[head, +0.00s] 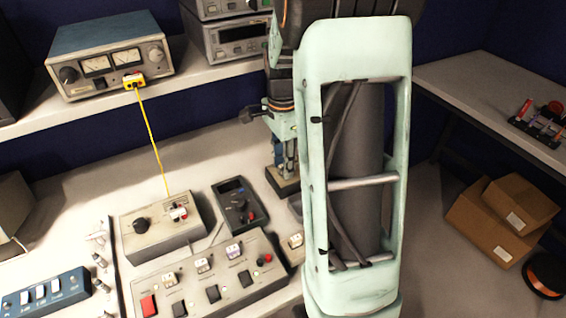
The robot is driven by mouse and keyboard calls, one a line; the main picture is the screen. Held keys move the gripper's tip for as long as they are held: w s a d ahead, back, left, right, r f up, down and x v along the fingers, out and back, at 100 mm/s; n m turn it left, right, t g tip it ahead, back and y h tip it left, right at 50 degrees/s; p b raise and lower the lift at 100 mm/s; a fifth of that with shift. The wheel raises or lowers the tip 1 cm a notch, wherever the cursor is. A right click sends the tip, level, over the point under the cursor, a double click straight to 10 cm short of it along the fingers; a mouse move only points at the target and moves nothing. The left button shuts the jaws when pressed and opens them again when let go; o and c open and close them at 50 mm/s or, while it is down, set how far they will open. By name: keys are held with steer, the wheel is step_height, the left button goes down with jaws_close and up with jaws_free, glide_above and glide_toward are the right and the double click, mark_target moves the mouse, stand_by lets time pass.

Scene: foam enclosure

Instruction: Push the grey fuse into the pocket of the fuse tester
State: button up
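My pale green arm fills the middle of the head view. Its lower end, with what looks like my gripper (285,153), points down behind the near link, above a dark block (283,182) on the bench. The fingers are small and partly covered, so I cannot tell whether they are open or shut. I cannot make out the grey fuse or a pocket. I cannot tell which device is the fuse tester; a beige box with a black knob (150,238) and a dark handheld device (236,212) stand left of the gripper.
A beige panel with a red switch (205,292) lies in front, and a blue switch box (42,293) is at the left. A yellow cable (152,140) hangs from the shelf meter (108,58). Cardboard boxes (487,222) sit under the right bench (470,75).

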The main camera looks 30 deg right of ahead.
step_height(320, 180, up, 12)
stand_by(0.6)
steer(key=shift+s, duration=0.1)
